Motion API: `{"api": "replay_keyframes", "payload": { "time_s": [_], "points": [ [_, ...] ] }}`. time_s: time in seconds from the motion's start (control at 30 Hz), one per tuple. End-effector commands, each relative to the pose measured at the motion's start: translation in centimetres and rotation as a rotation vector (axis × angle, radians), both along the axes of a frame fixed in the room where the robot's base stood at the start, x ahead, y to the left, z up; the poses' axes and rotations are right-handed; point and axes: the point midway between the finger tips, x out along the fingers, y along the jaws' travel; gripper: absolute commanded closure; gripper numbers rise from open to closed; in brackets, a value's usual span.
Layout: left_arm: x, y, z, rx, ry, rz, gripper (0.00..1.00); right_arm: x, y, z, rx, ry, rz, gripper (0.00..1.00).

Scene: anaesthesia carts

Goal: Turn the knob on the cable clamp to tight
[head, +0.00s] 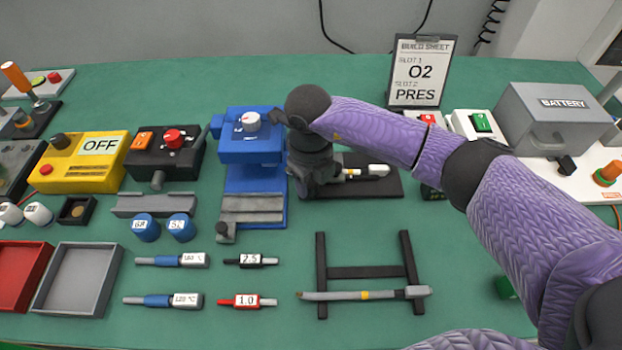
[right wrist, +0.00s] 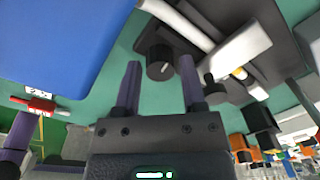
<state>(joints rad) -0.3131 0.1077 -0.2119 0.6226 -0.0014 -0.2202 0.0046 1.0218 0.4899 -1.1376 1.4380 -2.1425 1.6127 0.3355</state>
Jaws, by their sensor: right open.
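The cable clamp is a black base plate (head: 388,188) with a white-ended cable (head: 378,170) lying across it, right of the blue device. In the head view my right gripper (head: 312,185) covers its left part, and the knob is hidden. In the right wrist view the black ridged knob (right wrist: 160,70) with a small pale mark shows between the fingertips of my right gripper (right wrist: 160,64). The gripper is open, with a finger on either side and visible gaps. I cannot tell how deep the fingers reach. My left gripper is not in view.
The blue device (head: 250,155) with a white dial stands close left of my right gripper. A black rack (head: 365,272) holding a probe lies in front. The build sheet (head: 422,75) and battery box (head: 555,120) stand behind and right.

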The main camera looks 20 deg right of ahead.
Motion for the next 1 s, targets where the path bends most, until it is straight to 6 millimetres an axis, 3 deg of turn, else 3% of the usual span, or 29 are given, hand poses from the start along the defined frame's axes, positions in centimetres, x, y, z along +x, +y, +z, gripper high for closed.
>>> {"api": "replay_keyframes", "payload": {
  "time_s": [0.2, 0.47, 0.77, 1.0],
  "points": [
    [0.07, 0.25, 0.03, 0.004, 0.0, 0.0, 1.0, 0.02, 0.01, -0.02, 0.0, -0.001, 0.001, 0.47],
    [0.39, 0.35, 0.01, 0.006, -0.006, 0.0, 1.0, 0.02, 0.0, 0.0, 0.0, -0.001, 0.0, 1.0],
    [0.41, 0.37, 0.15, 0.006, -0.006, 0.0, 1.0, 0.03, 0.0, 0.07, -0.001, -0.001, -0.016, 1.0],
    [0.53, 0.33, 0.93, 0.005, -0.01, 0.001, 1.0, 0.06, -0.01, 0.24, 0.0, -0.001, -0.125, 1.0]
  ]
}}
